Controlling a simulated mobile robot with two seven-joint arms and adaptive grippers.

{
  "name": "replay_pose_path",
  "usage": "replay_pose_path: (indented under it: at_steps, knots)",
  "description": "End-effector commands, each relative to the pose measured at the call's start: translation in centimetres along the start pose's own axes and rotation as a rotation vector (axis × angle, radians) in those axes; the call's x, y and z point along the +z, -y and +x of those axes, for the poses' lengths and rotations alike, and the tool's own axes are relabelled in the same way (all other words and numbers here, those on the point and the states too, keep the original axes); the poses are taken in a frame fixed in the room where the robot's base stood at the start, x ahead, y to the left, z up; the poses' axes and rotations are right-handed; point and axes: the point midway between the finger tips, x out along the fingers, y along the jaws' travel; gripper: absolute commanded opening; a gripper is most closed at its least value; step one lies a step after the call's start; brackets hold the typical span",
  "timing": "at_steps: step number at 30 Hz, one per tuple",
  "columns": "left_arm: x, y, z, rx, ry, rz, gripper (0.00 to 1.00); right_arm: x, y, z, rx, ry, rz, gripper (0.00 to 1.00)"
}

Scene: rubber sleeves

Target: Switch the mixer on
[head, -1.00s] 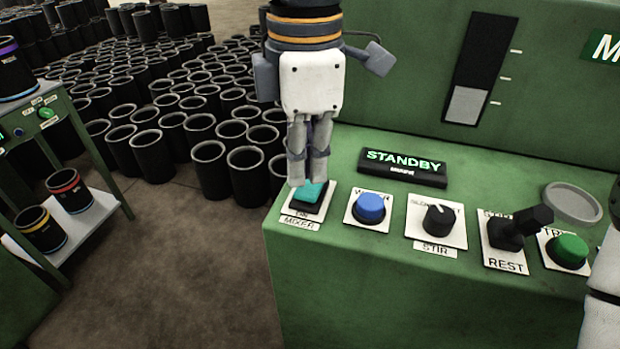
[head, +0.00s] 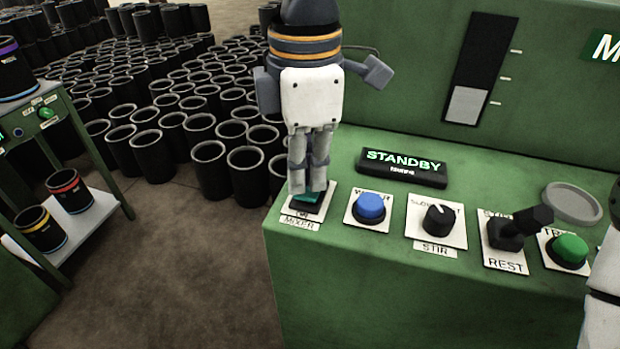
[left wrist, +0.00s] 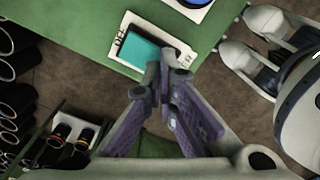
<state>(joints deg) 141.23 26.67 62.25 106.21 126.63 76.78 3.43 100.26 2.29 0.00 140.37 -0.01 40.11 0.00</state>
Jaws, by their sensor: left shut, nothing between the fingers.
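The mixer switch (head: 311,198) is a teal rocker in a dark frame on a white plate at the green console's near left corner. The plate reads MIXER below it. The switch also shows in the left wrist view (left wrist: 145,49), with an OFF label at one end. My left gripper (head: 307,189) is shut and empty, pointing down. Its fingertips are over the switch and hide part of it; I cannot tell whether they touch. The fingertips also show in the left wrist view (left wrist: 163,82). My right gripper's fingers do not show.
A blue button (head: 370,207), a STIR knob (head: 438,220), a black lever (head: 519,228) and a green button (head: 569,249) sit to the right. The display (head: 402,167) reads STANDBY. Black sleeves (head: 248,172) stand on the floor behind left.

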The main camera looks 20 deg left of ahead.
Motion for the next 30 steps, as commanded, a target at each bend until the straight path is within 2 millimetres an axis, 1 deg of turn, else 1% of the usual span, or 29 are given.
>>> replay_pose_path:
  at_steps: [20,23,30]
  knots:
    - [0.0,0.0,1.0,-0.001,0.0,0.0,0.0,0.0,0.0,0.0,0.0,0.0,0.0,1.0]
    - [0.0,0.0,0.4,0.001,0.001,-0.001,0.0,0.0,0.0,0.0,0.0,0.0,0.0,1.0]
    - [0.0,0.0,-2.1,0.001,0.002,-0.001,0.0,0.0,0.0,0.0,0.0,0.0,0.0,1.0]
